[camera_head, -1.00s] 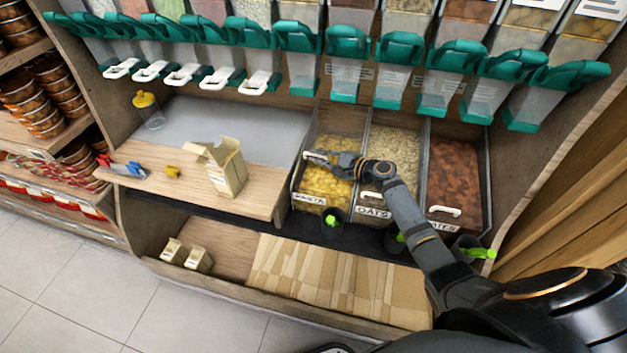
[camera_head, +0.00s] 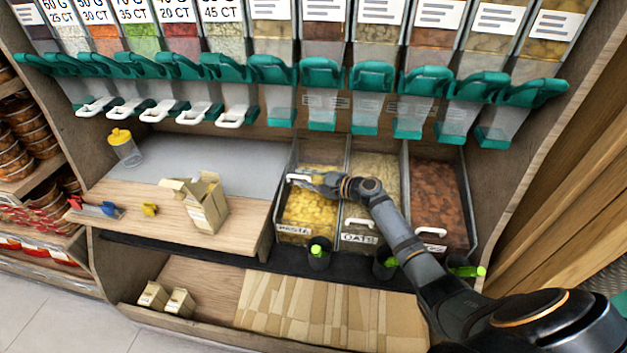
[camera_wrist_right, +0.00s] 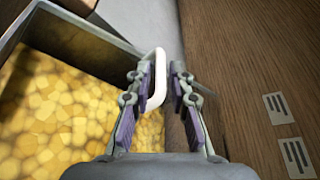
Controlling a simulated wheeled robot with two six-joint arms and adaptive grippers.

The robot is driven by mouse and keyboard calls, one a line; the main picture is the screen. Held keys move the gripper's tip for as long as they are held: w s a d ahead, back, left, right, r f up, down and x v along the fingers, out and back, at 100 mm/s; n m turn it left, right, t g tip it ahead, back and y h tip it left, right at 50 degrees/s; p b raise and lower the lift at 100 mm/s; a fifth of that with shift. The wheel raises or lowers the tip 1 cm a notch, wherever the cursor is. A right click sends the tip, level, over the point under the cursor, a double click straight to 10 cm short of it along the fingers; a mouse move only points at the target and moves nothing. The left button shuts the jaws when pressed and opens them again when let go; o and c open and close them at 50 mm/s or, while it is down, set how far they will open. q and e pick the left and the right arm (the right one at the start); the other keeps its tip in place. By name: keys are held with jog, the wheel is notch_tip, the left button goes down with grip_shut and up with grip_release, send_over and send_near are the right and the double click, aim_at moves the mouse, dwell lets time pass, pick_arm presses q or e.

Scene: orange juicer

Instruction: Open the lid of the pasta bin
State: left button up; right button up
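The pasta bin (camera_head: 307,212) is the left one of three bins in the middle of the head view, full of yellow pasta. Its white handle (camera_head: 298,177) sits well above the PASTA label, unlike the oats handle low at the front, so the clear lid looks raised. How far is hard to tell. My right gripper (camera_head: 312,181) is at this handle. In the right wrist view the fingers (camera_wrist_right: 163,85) are apart, with the white handle (camera_wrist_right: 155,80) between them, close against the left finger. Pasta (camera_wrist_right: 50,110) shows at left. My left gripper is out of view.
The oats bin (camera_head: 376,164) and a bin of brown pieces (camera_head: 437,200) stand to the right. My right arm passes over the oats bin. Dispensers with green levers (camera_head: 320,76) hang above. An open carton (camera_head: 207,205) stands on the wooden counter (camera_head: 150,215) at left.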

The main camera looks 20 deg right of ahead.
jog(key=v, duration=1.1)
jog(key=shift+s, duration=0.1)
